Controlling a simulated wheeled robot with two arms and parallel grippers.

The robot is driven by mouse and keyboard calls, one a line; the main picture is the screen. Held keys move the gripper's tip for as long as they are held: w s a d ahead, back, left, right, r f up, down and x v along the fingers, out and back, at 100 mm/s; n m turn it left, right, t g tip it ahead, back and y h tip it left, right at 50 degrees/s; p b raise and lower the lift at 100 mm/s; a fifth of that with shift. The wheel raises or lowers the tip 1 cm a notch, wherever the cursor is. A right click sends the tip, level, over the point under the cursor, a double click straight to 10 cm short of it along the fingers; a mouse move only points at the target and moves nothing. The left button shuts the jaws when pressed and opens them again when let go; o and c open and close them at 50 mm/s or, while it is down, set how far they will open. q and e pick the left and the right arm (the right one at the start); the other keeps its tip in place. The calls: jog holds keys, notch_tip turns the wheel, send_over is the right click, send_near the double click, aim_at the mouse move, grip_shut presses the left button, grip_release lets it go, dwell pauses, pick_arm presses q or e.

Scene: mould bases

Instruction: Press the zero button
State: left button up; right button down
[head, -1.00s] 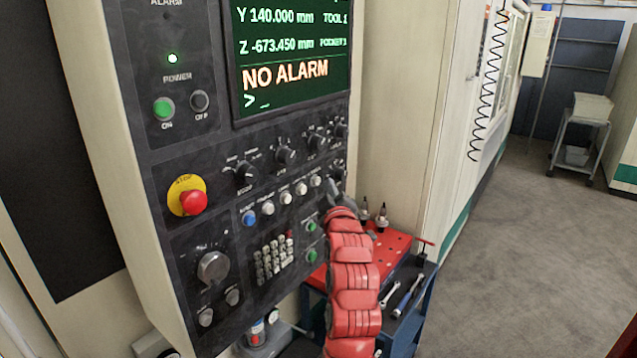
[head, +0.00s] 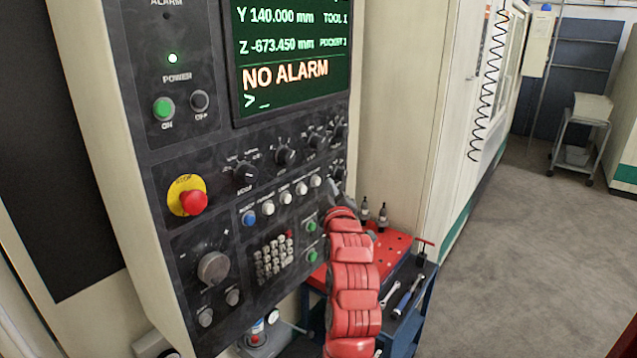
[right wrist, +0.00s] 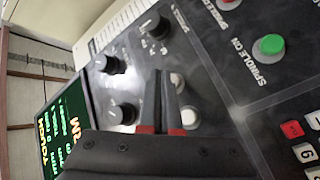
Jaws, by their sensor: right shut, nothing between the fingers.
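The machine's control panel (head: 225,150) carries a row of small round buttons under the knobs. A blue button (head: 249,218) is at the left end, with several white buttons (head: 285,198) to its right. Their labels are too small to read, so I cannot tell which one is zero. My right gripper (head: 336,192) is shut and empty at the right end of this row. In the right wrist view, the closed dark fingertips (right wrist: 162,74) are beside two white buttons (right wrist: 190,118). I cannot tell whether they touch the panel. My left gripper is not in view.
A keypad (head: 272,258) and green buttons (head: 311,255) are below the row. A red emergency stop (head: 192,202) is at the left. A red-topped tool cart (head: 398,243) stands behind my right arm.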

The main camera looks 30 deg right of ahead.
jog(key=shift+w, duration=0.1)
jog(key=shift+w+a+b, duration=0.15)
jog(key=shift+w+b, duration=0.2)
jog(key=shift+b, duration=0.1)
jog(key=shift+w+a, duration=0.2)
jog(key=shift+w, duration=0.1)
dwell(0.6)
jog(key=shift+s+d+b, duration=0.1)
jog(key=shift+s+b, duration=0.05)
jog(key=shift+b, duration=0.2)
jog(key=shift+s+d+b, duration=0.25)
jog(key=shift+s+b, duration=0.15)
jog(key=shift+s, duration=0.2)
